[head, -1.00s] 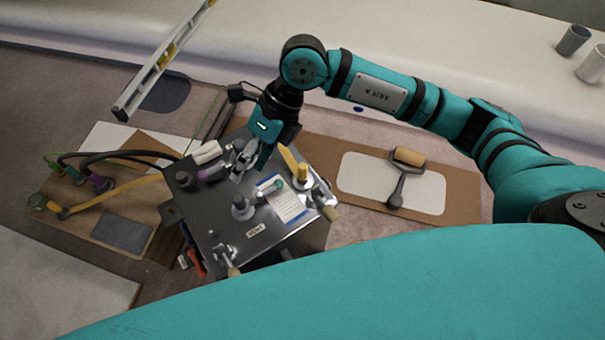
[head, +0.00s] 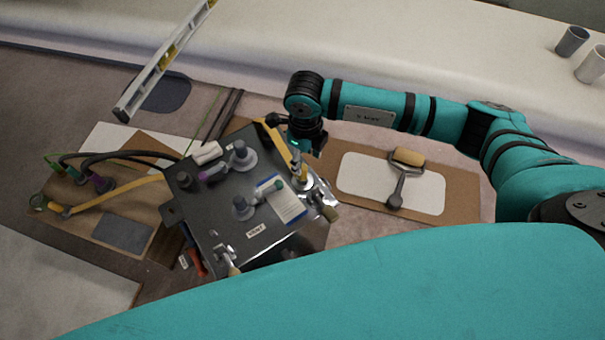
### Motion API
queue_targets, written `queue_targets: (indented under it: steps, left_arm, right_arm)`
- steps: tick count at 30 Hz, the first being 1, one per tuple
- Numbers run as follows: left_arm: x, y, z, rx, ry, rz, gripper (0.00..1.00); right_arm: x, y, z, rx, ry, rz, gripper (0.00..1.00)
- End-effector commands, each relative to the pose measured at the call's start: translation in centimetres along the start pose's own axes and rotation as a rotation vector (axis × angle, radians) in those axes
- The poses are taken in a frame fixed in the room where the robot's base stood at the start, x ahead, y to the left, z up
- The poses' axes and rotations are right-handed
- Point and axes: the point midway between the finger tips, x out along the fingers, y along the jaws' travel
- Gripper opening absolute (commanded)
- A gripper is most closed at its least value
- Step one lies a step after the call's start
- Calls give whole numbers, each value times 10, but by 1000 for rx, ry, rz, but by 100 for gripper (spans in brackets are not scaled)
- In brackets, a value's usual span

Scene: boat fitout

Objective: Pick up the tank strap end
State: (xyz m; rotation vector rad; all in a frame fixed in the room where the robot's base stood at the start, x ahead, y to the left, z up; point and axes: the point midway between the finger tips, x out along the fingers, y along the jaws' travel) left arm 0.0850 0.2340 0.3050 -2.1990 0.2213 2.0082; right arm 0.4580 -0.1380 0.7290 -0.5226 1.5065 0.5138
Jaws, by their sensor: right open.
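A dark grey metal tank (head: 205,215) stands in the middle of the head view. A yellow strap (head: 272,133) lies at its far right edge and runs toward a yellow and silver fitting (head: 303,182); I take this as the tank strap. Its near end is partly hidden by my right gripper. My right gripper (head: 298,158) is open and points down over the tank's far right corner, close to the strap and fitting. I cannot tell whether it touches the strap. My left gripper is not in view.
A board with hoses and another yellow strap (head: 120,190) lies left. A roller (head: 407,157) lies on a white sheet to the right.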

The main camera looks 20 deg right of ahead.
Motion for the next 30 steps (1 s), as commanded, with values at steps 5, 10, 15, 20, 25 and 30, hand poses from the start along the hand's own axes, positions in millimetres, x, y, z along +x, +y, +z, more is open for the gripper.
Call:
queue_targets:
  steps: [5,10,15,20,25,30]
  left_arm:
    - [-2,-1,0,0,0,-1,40]
    - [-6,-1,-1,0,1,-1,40]
    - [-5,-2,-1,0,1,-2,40]
    - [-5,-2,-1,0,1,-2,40]
    - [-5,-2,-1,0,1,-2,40]
    - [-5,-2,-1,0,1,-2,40]
  right_arm:
    - [11,2,1,-1,2,2,50]
    - [37,4,5,0,4,2,50]
    - [54,3,5,0,1,2,50]
    - [56,3,5,-1,-1,1,50]
    - [56,3,5,-1,0,1,40]
    - [56,3,5,-1,0,1,17]
